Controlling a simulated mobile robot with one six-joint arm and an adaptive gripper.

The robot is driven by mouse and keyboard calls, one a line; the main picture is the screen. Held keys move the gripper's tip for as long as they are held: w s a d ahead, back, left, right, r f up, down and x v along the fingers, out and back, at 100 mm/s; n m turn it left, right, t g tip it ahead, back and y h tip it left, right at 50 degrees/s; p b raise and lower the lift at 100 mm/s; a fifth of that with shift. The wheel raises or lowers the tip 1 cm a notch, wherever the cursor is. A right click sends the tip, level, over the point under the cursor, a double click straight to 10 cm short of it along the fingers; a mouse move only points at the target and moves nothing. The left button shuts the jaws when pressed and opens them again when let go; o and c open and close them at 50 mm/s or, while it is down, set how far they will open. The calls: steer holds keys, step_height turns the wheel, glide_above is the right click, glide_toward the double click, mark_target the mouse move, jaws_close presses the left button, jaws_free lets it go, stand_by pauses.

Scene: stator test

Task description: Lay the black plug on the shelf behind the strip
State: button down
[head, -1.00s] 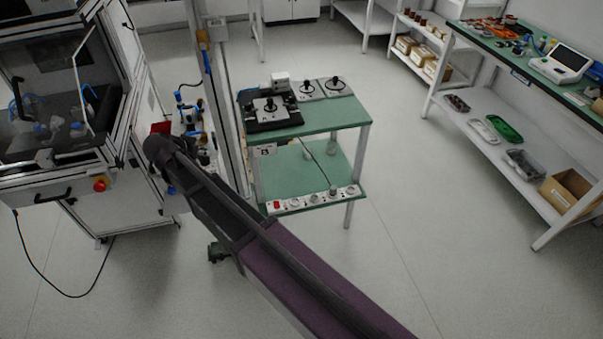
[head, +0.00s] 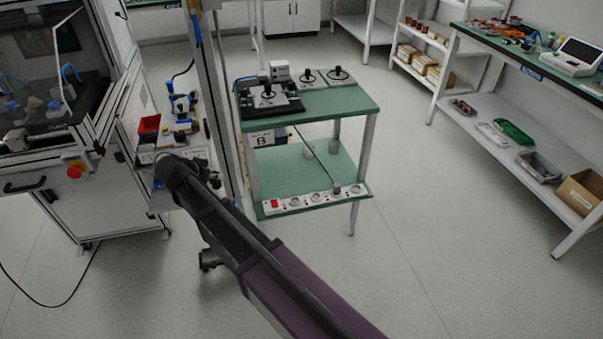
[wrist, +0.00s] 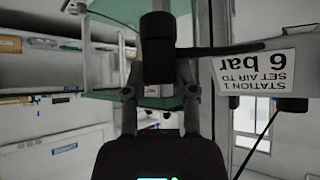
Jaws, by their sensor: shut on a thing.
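In the wrist view my gripper (wrist: 160,92) is shut on the black plug (wrist: 157,45), whose dark lead runs off to the right. In the head view my arm reaches toward the left of the green table, and the gripper and held plug cannot be made out. The white power strip (head: 312,198), with a red switch at its left end, lies along the front edge of the green lower shelf (head: 290,176). A greyish plug (head: 337,188) with a dark cord stands at the strip's right part. The shelf behind the strip is largely bare.
The green table top (head: 335,104) above the shelf carries a black fixture (head: 268,98) and grey plates with knobs. Table legs and a metal post (head: 210,90) stand near my arm. A machine cabinet is at left. Open floor lies right of the table.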

steer(key=d+f+b, duration=0.2)
steer(key=f+b, duration=0.9)
steer(key=d+f+m+b, duration=0.1)
steer(key=d+f+b, duration=0.1)
steer(key=f+b, duration=0.8)
step_height(320, 180, down, 2)
steer(key=shift+s+d+f+h+b, duration=0.1)
steer(key=shift+s+d+h+b, duration=0.05)
steer(key=shift+d+h+b, duration=0.25)
